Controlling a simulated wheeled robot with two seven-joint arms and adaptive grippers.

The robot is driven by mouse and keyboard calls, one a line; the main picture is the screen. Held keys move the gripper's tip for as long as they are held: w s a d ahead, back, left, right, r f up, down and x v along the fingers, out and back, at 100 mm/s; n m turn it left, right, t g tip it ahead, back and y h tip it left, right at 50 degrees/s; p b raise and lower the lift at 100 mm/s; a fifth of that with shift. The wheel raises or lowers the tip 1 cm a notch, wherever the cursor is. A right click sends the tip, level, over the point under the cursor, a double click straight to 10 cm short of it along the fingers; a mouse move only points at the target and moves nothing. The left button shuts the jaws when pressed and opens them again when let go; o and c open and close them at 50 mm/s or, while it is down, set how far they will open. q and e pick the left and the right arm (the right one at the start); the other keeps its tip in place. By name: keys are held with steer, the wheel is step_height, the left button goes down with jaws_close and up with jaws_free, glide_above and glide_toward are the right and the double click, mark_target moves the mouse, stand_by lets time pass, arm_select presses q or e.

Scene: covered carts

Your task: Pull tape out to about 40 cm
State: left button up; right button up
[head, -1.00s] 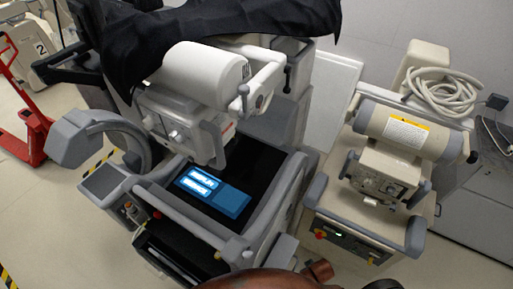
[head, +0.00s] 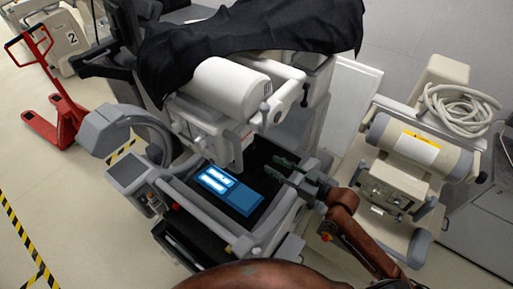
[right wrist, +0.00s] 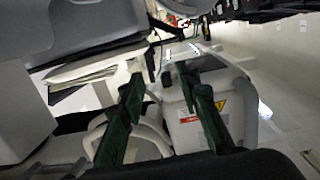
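I cannot make out a tape to pull in either view. My right gripper (head: 283,172) reaches in from the lower right in the head view, over the right side of the left cart's dark top. Its two dark green fingers are spread and nothing shows between them. In the right wrist view the open fingers (right wrist: 158,82) point toward pale equipment with a yellow warning label (right wrist: 220,103). My left gripper is not in view.
The grey cart has a lit blue screen (head: 230,190), a white cylinder (head: 230,84) and a black cover (head: 250,35). A beige machine (head: 393,183) with a coiled hose (head: 460,106) stands right. A red pallet jack (head: 62,118) stands on open floor at left.

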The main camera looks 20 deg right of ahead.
mark_target(254, 147)
steer(key=shift+y, duration=0.5)
steer(key=w+a+r, duration=0.1)
steer(key=w, duration=0.1)
steer(key=w+a+r+p, duration=0.1)
steer(key=w, duration=0.1)
steer(key=w+a+r+p, duration=0.1)
steer(key=a, duration=0.1)
steer(key=shift+w+a+r, duration=0.1)
steer(key=shift+w+r, duration=0.15)
steer(key=shift+w, duration=0.15)
steer(key=shift+w+a+f, duration=0.1)
steer(key=shift+w+a, duration=0.35)
steer(key=shift+w, duration=0.1)
jaws_close()
